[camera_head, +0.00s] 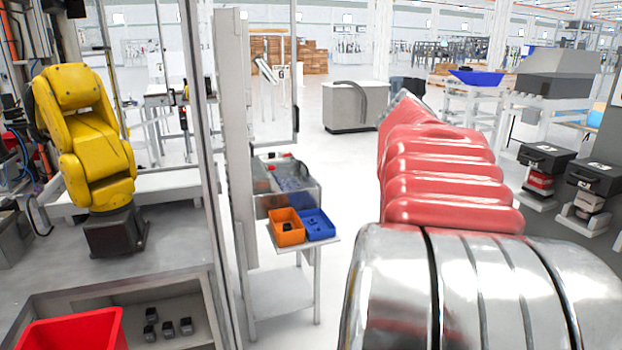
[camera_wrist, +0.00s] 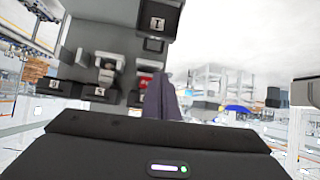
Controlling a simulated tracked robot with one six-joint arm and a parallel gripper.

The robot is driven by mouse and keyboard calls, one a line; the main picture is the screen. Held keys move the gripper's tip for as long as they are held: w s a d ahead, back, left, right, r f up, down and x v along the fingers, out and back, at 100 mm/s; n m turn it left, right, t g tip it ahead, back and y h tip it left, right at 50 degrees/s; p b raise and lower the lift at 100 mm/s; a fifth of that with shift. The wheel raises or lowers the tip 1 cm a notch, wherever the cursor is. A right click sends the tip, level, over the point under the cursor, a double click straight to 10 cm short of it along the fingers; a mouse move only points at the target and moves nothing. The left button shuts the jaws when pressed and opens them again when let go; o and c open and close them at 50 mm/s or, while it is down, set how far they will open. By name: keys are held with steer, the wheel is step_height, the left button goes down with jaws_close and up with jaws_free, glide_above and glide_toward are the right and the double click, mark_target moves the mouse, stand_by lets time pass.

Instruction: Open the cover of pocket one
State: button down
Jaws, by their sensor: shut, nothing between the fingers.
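My gripper (camera_wrist: 165,98) shows in the wrist view as dark grey-purple fingers, shut and empty, rising from its black body. A dark box face with a white label (camera_wrist: 157,22), whose mark looks like a one, stands at the top, beyond and above the fingertips, apart from them as far as I can tell. Two more labelled black boxes, a left one (camera_wrist: 58,88) and one nearer the middle (camera_wrist: 100,93), sit further left. In the head view two black lidded boxes, one farther back (camera_head: 545,156) and one nearer (camera_head: 597,178), stand at the right. Both look shut. My gripper is hidden there.
My red and silver arm fills the right of the head view. An orange bin (camera_head: 286,228) and a blue bin (camera_head: 317,225) sit on a small white table. A yellow robot arm (camera_head: 85,140) stands at left, above a red bin (camera_head: 75,332). Open floor lies behind.

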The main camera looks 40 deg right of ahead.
steer(key=shift+m+g, duration=0.5)
steer(key=shift+m, duration=0.2)
steer(key=s+d, duration=0.1)
steer(key=s+d+r, duration=0.1)
steer(key=shift+s+d+r, duration=0.1)
steer(key=shift+s+d, duration=0.2)
steer(key=shift+s, duration=0.1)
steer(key=shift+s+d+f, duration=0.35)
steer(key=shift+d+f, duration=0.5)
steer(key=shift+f, duration=0.4)
steer(key=shift+s+d+f, duration=0.35)
steer(key=shift+d+f, duration=0.5)
steer(key=shift+f, duration=0.45)
steer(key=shift+s+d+f, duration=0.35)
steer(key=shift+d+f, duration=0.5)
steer(key=shift+f, duration=0.4)
